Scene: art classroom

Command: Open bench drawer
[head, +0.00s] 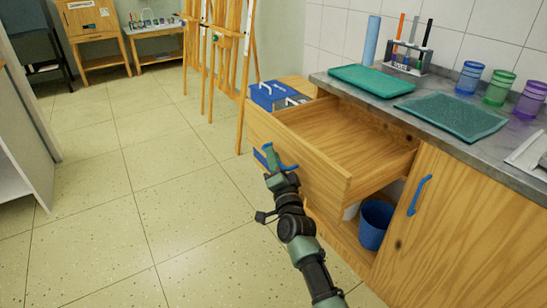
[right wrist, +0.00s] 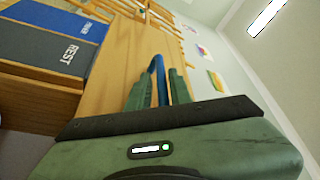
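The wooden bench drawer (head: 300,165) is pulled well out from under the grey counter, and its inside is bare. Its blue handle (head: 270,156) is on the front panel. My right gripper (head: 277,172) is at this handle. In the right wrist view the blue handle (right wrist: 159,72) stands between the two green fingers of the gripper (right wrist: 159,88), which are closed in around it. The fingers hide the handle's lower part. My left gripper is not in view.
A cupboard door (head: 455,225) is right of the drawer, with a blue bucket (head: 375,224) in the open space below. Trays (head: 372,79) and cups (head: 470,77) stand on the counter (head: 440,130). Wooden easels (head: 238,60) stand behind. The tiled floor at left is clear.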

